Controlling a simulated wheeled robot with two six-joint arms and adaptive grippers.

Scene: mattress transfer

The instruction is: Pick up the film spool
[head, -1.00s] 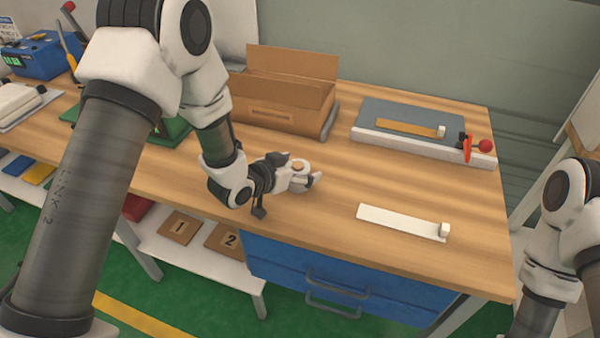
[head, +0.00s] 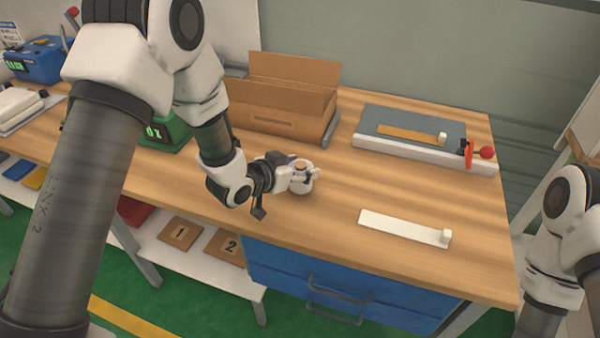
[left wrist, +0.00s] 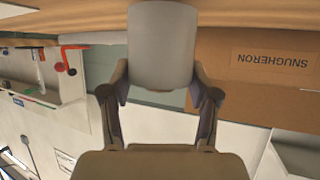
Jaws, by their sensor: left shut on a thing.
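The film spool (head: 301,185) is a small white cylinder with a brown centre on top, near the middle of the wooden table in the head view. In the left wrist view the spool (left wrist: 161,45) is a plain pale grey cylinder between the two fingers. My left gripper (head: 304,175) is shut on the spool from the left side. Its fingers also show in the left wrist view (left wrist: 160,88), one on each side of the spool. I cannot tell whether the spool touches the table. My right gripper is out of view; only part of that arm shows.
An open cardboard box (head: 275,122) stands behind the left gripper. A grey-topped board with a red-handled lever (head: 425,161) is at the back right. A white strip (head: 400,227) lies at front right. A green device (head: 165,137) is partly behind my left arm. The table's middle right is clear.

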